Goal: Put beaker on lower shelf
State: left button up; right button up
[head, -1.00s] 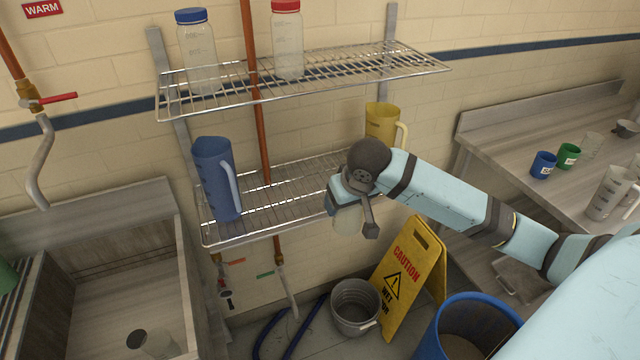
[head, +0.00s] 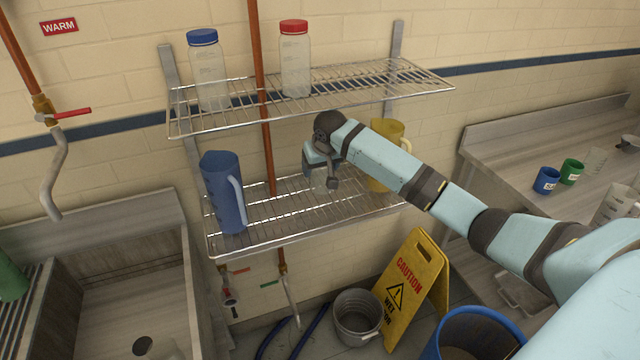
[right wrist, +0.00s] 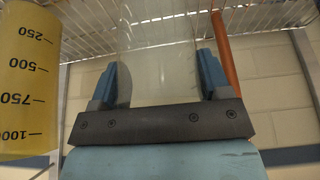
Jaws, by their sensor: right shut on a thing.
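My right gripper (head: 322,182) is over the lower wire shelf (head: 272,222), between the blue pitcher and the yellow pitcher. In the right wrist view its two blue fingers (right wrist: 160,85) are shut on a clear beaker (right wrist: 160,50). In the head view the beaker (head: 320,181) is mostly hidden by the gripper and wrist; I cannot tell whether its base touches the shelf. My left gripper is not in view.
A blue pitcher (head: 223,195) stands left on the lower shelf. A yellow pitcher (head: 390,130) stands right, close to my arm, and in the right wrist view (right wrist: 28,85). The upper shelf (head: 350,85) holds two capped bottles. A copper pipe (head: 265,130) runs vertically by the shelves.

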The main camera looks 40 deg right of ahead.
aim_at(320, 185)
jog(key=shift+s+f, duration=0.1)
jog(key=shift+f, duration=0.8)
notch_tip(320, 185, down, 2)
jog(key=shift+s+p, duration=0.1)
jog(key=shift+p, duration=0.2)
notch_tip(320, 185, down, 2)
jog(key=shift+f, duration=0.25)
jog(key=shift+w+f+p, duration=0.2)
jog(key=shift+p, duration=0.3)
jog(key=shift+f, duration=0.2)
jog(key=o, duration=0.9)
jog(key=shift+f, duration=0.1)
